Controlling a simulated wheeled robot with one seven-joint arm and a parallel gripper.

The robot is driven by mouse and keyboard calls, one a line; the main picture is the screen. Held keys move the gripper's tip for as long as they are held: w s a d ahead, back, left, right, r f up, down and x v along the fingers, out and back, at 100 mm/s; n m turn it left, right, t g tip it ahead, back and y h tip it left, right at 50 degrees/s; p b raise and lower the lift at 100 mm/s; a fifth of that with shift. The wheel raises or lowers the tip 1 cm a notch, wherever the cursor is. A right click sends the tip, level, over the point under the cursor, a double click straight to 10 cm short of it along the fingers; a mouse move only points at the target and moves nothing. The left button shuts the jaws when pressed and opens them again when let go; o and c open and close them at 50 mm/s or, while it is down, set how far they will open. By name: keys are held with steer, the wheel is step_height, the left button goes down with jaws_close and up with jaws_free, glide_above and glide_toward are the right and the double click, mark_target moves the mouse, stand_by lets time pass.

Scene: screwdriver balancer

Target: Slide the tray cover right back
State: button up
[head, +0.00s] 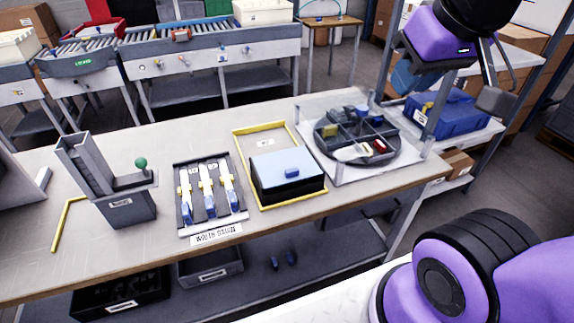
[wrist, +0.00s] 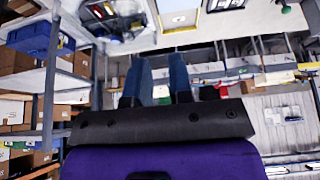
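The tray cover (head: 280,163) is a flat light-blue lid with a small blue handle (head: 291,173). It lies on a black tray (head: 290,192) inside a yellow outline on the workbench, and seems to cover most or all of the tray's top. The tray's inside is hidden. My gripper (wrist: 161,78) is up and to the right of the bench in the head view, well away from the cover. In the wrist view its two blue fingers stand apart with nothing between them.
A round divided tray (head: 368,140) with posts around it stands right of the cover. A rack of white-and-blue tools (head: 208,192) and a grey holder (head: 125,205) stand to the left. A shelf with a blue bin (head: 455,118) is near my arm.

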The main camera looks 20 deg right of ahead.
steer(key=o, duration=0.3)
steer(key=shift+w, duration=0.35)
steer(key=o, duration=0.6)
steer(key=shift+g, duration=0.6)
steer(key=w, duration=0.2)
steer(key=w+f, duration=0.1)
steer(key=w, duration=0.1)
steer(key=w+f, duration=0.1)
steer(key=w, duration=0.2)
steer(key=shift+w+a, duration=0.1)
steer(key=shift+a, duration=0.25)
steer(key=g, duration=0.4)
glide_above(292, 170)
step_height(292, 170, down, 28)
step_height(292, 170, down, 10)
steer(key=shift+w+f, duration=0.1)
steer(key=shift+f, duration=0.05)
